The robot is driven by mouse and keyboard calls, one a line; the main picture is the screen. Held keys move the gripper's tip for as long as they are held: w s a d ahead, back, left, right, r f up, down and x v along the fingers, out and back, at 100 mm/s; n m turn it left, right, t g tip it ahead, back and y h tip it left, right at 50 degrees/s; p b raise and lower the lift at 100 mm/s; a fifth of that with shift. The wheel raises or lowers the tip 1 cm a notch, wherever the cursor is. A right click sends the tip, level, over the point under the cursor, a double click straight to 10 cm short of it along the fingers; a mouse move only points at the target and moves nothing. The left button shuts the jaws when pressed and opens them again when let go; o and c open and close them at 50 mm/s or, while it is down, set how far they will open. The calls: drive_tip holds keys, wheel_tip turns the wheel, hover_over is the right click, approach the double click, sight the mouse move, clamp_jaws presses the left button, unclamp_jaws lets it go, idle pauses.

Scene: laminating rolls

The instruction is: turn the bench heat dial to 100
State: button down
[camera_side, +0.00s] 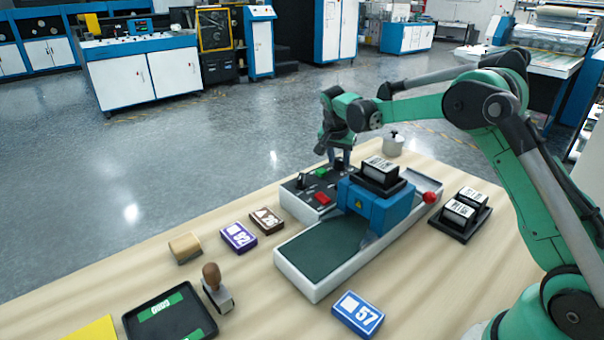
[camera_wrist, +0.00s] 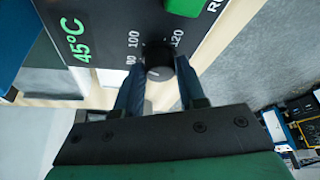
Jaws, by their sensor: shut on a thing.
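The bench heat dial (camera_wrist: 158,58) is a round black knob on a dark control panel (camera_wrist: 105,20). Printed numbers 80, 100 and 120 stand around it in the wrist view. A green readout (camera_wrist: 75,40) beside it says 45°C. My gripper (camera_wrist: 158,78) has one finger on each side of the knob and is shut on it. I cannot make out clearly which number the dial points to. In the side view my gripper (camera_side: 341,162) reaches down to the far end of the panel and hides the dial.
The panel carries a green button (camera_side: 322,172) and a red button (camera_side: 323,198). Next to it stands a blue press (camera_side: 372,208) with a black block on top and a red knob (camera_side: 430,197). A lidded metal pot (camera_side: 393,145) stands behind.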

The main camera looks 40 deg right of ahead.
sight(333, 173)
drive_tip(key=shift+m+g, duration=0.3)
drive_tip(key=shift+m, duration=0.6)
drive_tip(key=c, duration=0.5)
unclamp_jaws()
drive_tip(key=shift+r, duration=0.1)
drive_tip(key=shift+v, duration=2.7)
drive_tip(key=shift+a, duration=0.1)
